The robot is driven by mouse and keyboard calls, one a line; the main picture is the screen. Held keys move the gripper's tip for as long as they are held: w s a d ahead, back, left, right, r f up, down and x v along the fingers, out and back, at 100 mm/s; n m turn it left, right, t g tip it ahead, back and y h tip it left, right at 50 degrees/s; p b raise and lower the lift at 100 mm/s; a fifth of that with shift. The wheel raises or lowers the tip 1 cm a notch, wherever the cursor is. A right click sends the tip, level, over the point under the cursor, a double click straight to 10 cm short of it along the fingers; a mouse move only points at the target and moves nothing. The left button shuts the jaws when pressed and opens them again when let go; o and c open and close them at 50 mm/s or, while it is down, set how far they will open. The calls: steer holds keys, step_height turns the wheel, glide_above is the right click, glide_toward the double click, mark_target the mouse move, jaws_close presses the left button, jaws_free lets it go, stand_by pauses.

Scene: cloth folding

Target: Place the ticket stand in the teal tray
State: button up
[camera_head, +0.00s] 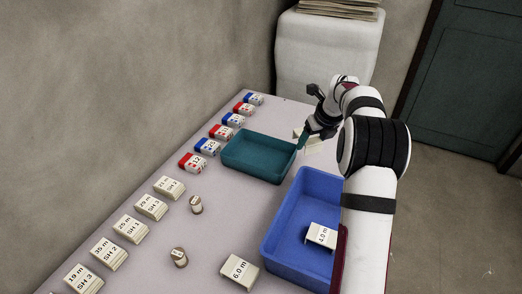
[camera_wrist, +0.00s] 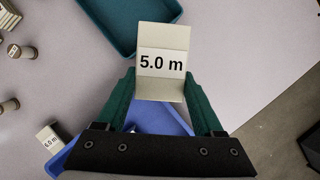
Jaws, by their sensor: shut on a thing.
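A cream ticket stand marked "5.0 m" (camera_wrist: 163,64) is between the green fingers of my gripper (camera_wrist: 165,100) in the wrist view. My gripper is shut on it. In the head view my gripper (camera_head: 304,138) is just right of the teal tray's right end, with part of a cream stand (camera_head: 314,145) showing beside it. The teal tray (camera_head: 258,158) lies on the table and looks empty. Its near corner also shows at the top left of the wrist view (camera_wrist: 118,45). How high the stand is above the table is hard to tell.
A blue tray (camera_head: 292,215) holds a "4.0 m" stand (camera_head: 321,236) beside my arm. A "6.0 m" stand (camera_head: 240,270) is on the table. Red and blue boxes (camera_head: 208,146) and cream blocks (camera_head: 131,228) line the left edge, with two small cylinders (camera_head: 196,205) nearby.

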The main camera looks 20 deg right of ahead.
steer(key=w+a+f, duration=0.2)
steer(key=f, duration=0.1)
steer(key=w+a+f, duration=0.3)
steer(key=f, duration=0.1)
steer(key=w+a+f, duration=0.2)
steer(key=w+f, duration=0.1)
steer(key=shift+w+a+f, duration=0.15)
steer(key=shift+a+f, duration=0.05)
steer(key=shift+a, duration=0.15)
steer(key=shift+f, duration=0.25)
steer(key=shift+f, duration=0.3)
steer(key=shift+f, duration=0.3)
steer(key=o, duration=1.3)
steer(key=shift+r, duration=0.15)
